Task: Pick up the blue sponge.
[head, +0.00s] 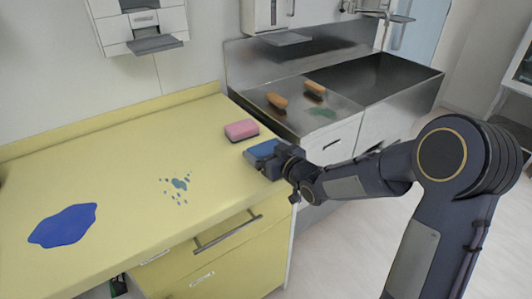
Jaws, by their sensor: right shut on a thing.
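The blue sponge (261,149) is at the right end of the yellow counter, close to its edge. My right gripper (268,158) reaches in from the right and is shut on the sponge, partly covering it. I cannot tell whether the sponge touches the counter or is slightly lifted. A pink sponge (241,130) with a dark underside lies just behind it on the counter. My left gripper is not in view.
The yellow counter (120,145) carries a blue puddle (63,226) and a spatter of blue-grey drops (178,186). A steel sink unit (345,100) on the right holds two brushes (277,101) and a green stain (323,113). Dispensers (140,22) hang on the wall.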

